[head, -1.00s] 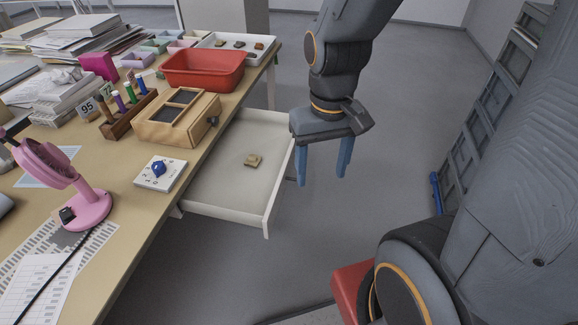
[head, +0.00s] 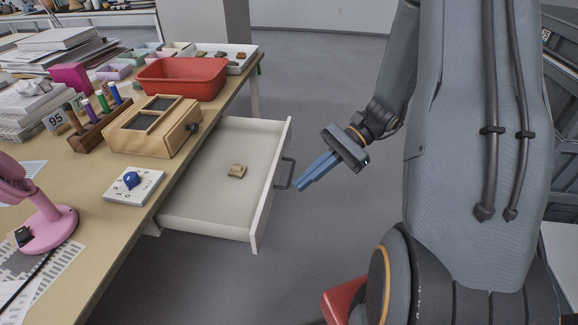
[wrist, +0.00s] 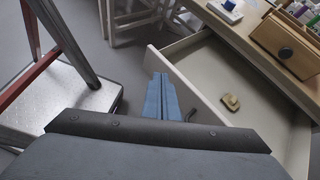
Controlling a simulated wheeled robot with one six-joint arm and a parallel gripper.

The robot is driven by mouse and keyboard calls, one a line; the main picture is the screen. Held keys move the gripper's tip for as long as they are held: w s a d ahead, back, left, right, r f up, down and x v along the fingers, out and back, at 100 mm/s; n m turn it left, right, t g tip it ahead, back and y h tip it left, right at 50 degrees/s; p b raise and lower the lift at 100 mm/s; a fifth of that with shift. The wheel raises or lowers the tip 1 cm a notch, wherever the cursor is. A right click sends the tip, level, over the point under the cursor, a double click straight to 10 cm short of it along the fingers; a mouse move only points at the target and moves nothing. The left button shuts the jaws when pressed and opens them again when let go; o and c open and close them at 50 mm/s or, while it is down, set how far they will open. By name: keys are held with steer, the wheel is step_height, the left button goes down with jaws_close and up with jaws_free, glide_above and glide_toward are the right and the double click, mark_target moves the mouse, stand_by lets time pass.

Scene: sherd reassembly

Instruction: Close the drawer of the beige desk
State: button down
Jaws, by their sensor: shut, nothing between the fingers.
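The beige desk (head: 110,225) has its white drawer (head: 205,208) pulled well out to the right. A small tan sherd (head: 237,171) lies on the drawer floor; it also shows in the wrist view (wrist: 231,102). A dark handle (head: 286,172) sits on the drawer's outer front. My gripper (head: 300,186) is shut and empty, its blue fingers pointing left toward the drawer front, just outside it near the handle. In the wrist view the closed fingers (wrist: 161,95) lie in front of the drawer front and partly hide it. I cannot tell whether they touch it.
Grey floor is open beyond the drawer. A metal-topped platform (wrist: 75,110) stands left in the wrist view.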

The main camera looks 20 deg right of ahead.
steer(key=w+d+f+m+t+y+b, duration=0.2)
steer(key=w+d+f+m+t+y, duration=0.1)
steer(key=w+d+f+m+t, duration=0.15)
steer(key=m+t+b, duration=0.2)
steer(key=m+t, duration=0.3)
steer(key=t, duration=0.1)
glide_toward(279, 158)
steer(key=shift+y, duration=0.4)
steer(key=p+x, duration=0.1)
steer(key=x, duration=0.5)
steer(key=shift+s+a+f, duration=0.1)
steer(key=shift+s+f, duration=0.05)
steer(key=shift+f, duration=0.05)
steer(key=shift+a, duration=0.15)
steer(key=shift+w+a, duration=0.1)
steer(key=shift+w, duration=0.15)
